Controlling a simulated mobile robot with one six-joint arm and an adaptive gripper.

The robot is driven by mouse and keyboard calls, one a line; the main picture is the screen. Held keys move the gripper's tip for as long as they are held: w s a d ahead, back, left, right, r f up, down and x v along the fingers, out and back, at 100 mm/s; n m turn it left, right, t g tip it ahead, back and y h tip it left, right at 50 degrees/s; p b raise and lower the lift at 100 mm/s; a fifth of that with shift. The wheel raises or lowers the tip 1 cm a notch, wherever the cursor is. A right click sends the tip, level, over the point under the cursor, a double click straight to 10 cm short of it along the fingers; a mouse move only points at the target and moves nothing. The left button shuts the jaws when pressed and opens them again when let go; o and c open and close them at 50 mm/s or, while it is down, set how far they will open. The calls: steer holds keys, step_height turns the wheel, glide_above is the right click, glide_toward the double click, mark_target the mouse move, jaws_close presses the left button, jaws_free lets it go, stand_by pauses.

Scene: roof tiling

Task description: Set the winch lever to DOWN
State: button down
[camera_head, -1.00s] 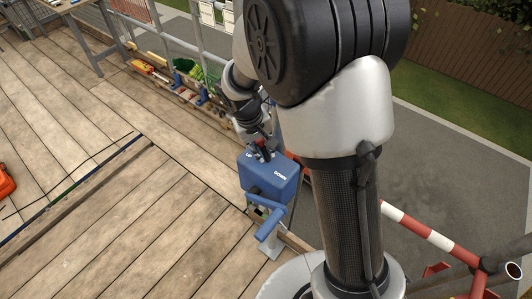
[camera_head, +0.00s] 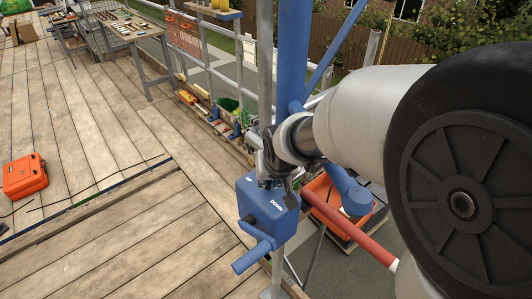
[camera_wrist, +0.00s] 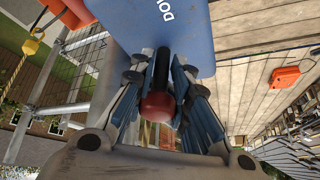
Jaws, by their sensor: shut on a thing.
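The blue winch box (camera_head: 266,215) stands on a grey post at the deck edge, with white UP and DOWN labels on its top. A blue crank handle (camera_head: 252,257) sticks out of its front. The winch lever (camera_wrist: 157,106), a black rod with a red knob, shows in the wrist view between the fingers of my gripper (camera_wrist: 162,62). The fingers are shut on it. In the head view my gripper (camera_head: 270,183) is at the box top, between the two labels, and hides the lever. Its exact setting cannot be told.
A blue upright tube (camera_head: 292,55) and grey scaffold poles stand close behind the winch. An orange case (camera_head: 24,176) lies on the deck at left.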

stand_by(0.4)
steer(key=c, duration=1.4)
jaws_free()
steer(key=v, duration=1.2)
